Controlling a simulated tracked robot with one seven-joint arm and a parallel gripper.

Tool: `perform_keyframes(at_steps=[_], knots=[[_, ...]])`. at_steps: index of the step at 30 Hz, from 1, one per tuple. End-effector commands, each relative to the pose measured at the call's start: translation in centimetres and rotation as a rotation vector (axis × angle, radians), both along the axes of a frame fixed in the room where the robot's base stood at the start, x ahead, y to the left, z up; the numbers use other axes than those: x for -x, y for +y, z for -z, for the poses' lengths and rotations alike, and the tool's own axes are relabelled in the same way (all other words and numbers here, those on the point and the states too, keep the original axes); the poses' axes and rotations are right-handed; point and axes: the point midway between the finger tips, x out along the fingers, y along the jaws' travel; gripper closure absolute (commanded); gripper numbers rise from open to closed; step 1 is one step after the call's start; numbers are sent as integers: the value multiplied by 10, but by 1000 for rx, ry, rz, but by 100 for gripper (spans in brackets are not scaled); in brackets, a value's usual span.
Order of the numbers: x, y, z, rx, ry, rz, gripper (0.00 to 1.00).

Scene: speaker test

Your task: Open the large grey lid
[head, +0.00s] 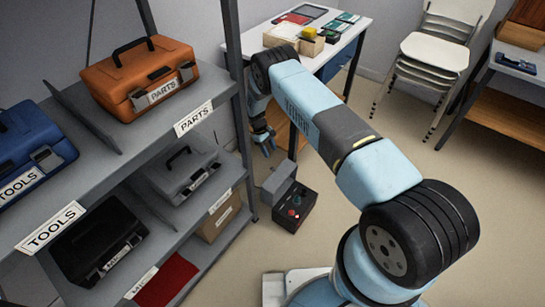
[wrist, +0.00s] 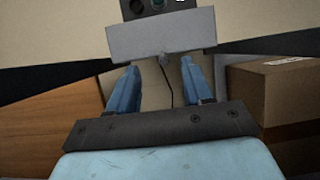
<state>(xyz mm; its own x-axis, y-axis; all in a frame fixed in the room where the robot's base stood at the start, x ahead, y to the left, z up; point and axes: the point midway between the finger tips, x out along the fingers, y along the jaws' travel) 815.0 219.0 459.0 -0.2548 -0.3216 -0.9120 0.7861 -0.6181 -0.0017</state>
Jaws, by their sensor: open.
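A control box (head: 294,208) with a dark panel, a red button and other small controls sits on the floor. A large grey lid (head: 275,178) stands at its far side, apparently tilted up off the panel; its exact angle is unclear. In the wrist view the grey lid (wrist: 160,36) shows as a flat plate, with part of the dark panel (wrist: 158,6) beyond it. My gripper (head: 268,144) is above and beyond the lid in the head view. In the wrist view my gripper (wrist: 160,80) is open, its blue fingers apart with nothing held between them.
A shelf (head: 195,95) at the left holds an orange case (head: 125,72), a blue case (head: 25,145), a grey case (head: 187,170) and a black case (head: 85,235). A desk (head: 345,42) stands behind my arm. Stacked chairs (head: 435,52) are at the back. The floor at right is clear.

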Motion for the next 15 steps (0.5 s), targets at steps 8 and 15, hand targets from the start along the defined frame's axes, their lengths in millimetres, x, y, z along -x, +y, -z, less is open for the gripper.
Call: perform_keyframes(at_steps=[8, 15], knots=[[-2, 3, -10, 0, 0, 0, 50], [-3, 3, -11, -1, -1, 1, 57]])
